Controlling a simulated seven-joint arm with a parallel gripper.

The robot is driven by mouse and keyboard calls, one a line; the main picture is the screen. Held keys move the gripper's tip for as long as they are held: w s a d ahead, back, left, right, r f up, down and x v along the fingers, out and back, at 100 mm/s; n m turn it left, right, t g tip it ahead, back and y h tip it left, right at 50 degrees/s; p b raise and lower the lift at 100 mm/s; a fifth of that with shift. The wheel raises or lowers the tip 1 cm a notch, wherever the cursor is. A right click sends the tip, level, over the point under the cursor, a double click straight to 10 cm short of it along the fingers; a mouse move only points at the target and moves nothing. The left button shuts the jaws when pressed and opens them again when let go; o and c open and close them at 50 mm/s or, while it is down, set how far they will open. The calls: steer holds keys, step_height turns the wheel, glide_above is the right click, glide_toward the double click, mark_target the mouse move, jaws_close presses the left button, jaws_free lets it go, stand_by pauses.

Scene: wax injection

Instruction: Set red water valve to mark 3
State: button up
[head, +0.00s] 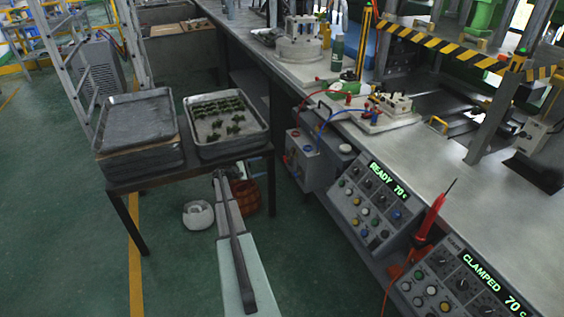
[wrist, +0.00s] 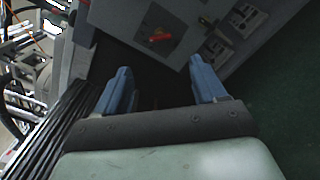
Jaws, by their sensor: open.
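My gripper (wrist: 159,67) is open in the wrist view. Its two blue fingers stand wide apart with nothing between them. A small red handle (wrist: 160,37), which looks like the red water valve, sits on a grey panel (wrist: 135,17) beyond the fingertips, apart from them. Any marks around it are too small to read. In the head view, a grey box (head: 318,170) beside the bench carries red and blue fittings with hoses; I cannot tell whether the valve is on a hidden face of it.
A control panel (head: 352,222) reading READY 70 and another reading CLAMPED 70 line the bench (head: 470,190). A red tool (head: 430,215) hangs between them. A small table holds metal trays (head: 258,138) at left. Open floor (head: 60,220) lies left.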

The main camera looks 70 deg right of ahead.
mark_target(286, 159)
steer(key=x, duration=1.2)
steer(key=shift+s+d, duration=0.25)
steer(key=c, duration=1.1)
